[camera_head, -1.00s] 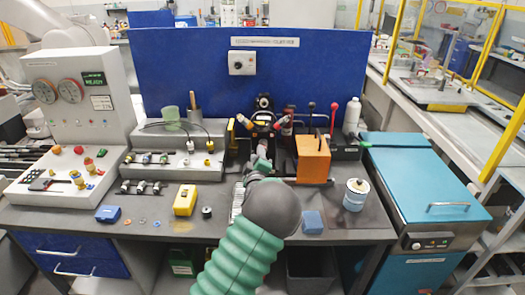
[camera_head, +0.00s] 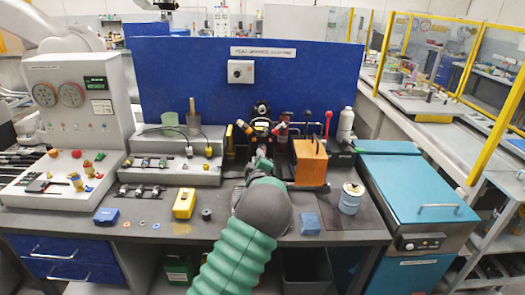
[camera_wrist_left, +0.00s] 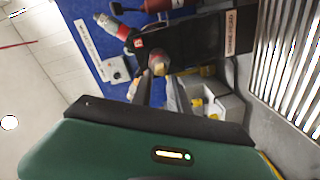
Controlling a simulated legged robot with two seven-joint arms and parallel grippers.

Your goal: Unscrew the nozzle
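A black torch holder (camera_head: 262,122) stands at the back middle of the bench, with torch ends of orange, white and red around it. My left gripper (camera_head: 262,158) is in front of it, partly hidden by my grey wrist. In the left wrist view, the two grey fingers (camera_wrist_left: 160,92) stand apart with a gap between them. A copper-coloured end (camera_wrist_left: 158,65), which looks like the nozzle, lies at the fingertips. I cannot tell whether the fingers touch it. A red-and-white torch part (camera_wrist_left: 112,24) is beyond, to the upper left. My right gripper is not in view.
An orange block (camera_head: 310,163) stands close on the right of the gripper. A grey connector box (camera_head: 170,165) is to the left. The blue back panel (camera_head: 200,80) closes off the rear.

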